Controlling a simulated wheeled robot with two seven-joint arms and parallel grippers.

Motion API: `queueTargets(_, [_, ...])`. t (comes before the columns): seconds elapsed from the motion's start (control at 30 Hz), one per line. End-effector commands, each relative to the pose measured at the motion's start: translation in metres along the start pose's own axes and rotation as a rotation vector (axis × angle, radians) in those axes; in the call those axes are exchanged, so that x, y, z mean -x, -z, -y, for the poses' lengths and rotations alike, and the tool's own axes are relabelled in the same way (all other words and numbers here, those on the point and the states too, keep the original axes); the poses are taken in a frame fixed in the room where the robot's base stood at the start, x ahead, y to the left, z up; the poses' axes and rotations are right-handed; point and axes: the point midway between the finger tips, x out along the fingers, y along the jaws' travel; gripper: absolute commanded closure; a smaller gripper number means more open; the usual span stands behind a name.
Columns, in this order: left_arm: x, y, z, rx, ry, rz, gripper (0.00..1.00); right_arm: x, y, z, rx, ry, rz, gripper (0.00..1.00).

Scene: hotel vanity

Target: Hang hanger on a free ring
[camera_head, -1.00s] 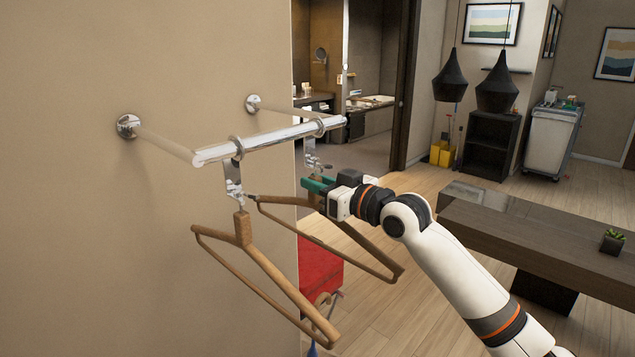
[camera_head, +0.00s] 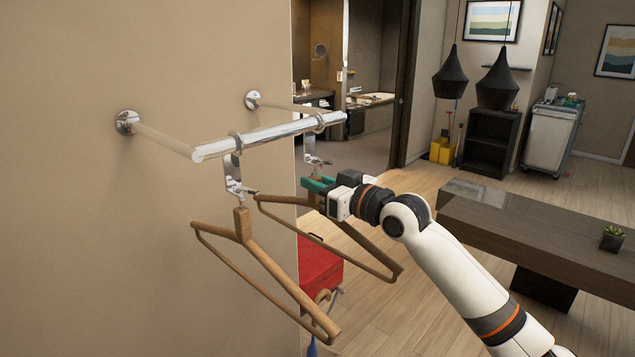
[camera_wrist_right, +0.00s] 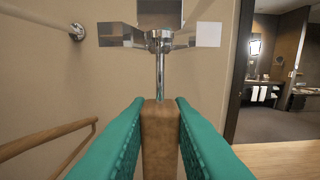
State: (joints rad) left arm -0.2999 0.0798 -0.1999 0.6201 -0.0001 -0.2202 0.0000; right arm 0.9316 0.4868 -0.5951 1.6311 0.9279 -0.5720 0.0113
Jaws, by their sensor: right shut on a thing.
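A chrome rail (camera_head: 270,135) on two wall posts carries two rings with metal brackets. A wooden hanger (camera_head: 268,262) hangs from the near ring's bracket (camera_head: 233,175). My right gripper (camera_head: 316,185), with green fingers, is shut on the neck of a second wooden hanger (camera_head: 365,248), just below the far ring's bracket (camera_head: 310,147). In the right wrist view the green fingers flank the held hanger's wooden neck (camera_wrist_right: 160,135). Its metal stem (camera_wrist_right: 160,75) rises to a round metal fitting (camera_wrist_right: 159,40). I cannot tell whether the stem is seated in it. My left gripper is not in view.
The beige wall (camera_head: 130,220) stands close on the left. A red container (camera_head: 318,262) is on the floor behind the hangers. A dark table (camera_head: 550,230) with a small plant (camera_head: 613,238) stands at the right. The near hanger hangs close beside the held one.

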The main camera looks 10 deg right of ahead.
Motion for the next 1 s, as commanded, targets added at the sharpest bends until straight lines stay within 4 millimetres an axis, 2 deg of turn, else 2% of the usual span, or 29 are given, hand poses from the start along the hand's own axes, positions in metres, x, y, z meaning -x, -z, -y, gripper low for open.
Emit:
queueTargets(0.37, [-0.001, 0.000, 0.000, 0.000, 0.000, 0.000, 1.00, 0.000, 0.001, 0.000, 0.001, 0.000, 0.002, 1.00])
queueTargets(0.4, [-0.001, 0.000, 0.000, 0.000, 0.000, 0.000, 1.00, 0.000, 0.001, 0.000, 0.001, 0.000, 0.002, 0.74])
queueTargets(0.5, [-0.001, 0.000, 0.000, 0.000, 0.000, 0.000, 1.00, 0.000, 0.001, 0.000, 0.001, 0.000, 0.001, 0.57])
queueTargets(0.53, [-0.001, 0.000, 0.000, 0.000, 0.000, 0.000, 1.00, 0.000, 0.001, 0.000, 0.001, 0.000, 0.001, 0.55])
queueTargets(0.83, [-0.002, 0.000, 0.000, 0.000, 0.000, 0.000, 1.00, 0.002, 0.003, 0.000, 0.001, 0.000, -0.001, 0.55])
queueTargets(1.0, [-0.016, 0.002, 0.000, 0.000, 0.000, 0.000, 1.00, 0.022, 0.006, 0.001, 0.003, 0.001, 0.001, 0.55])
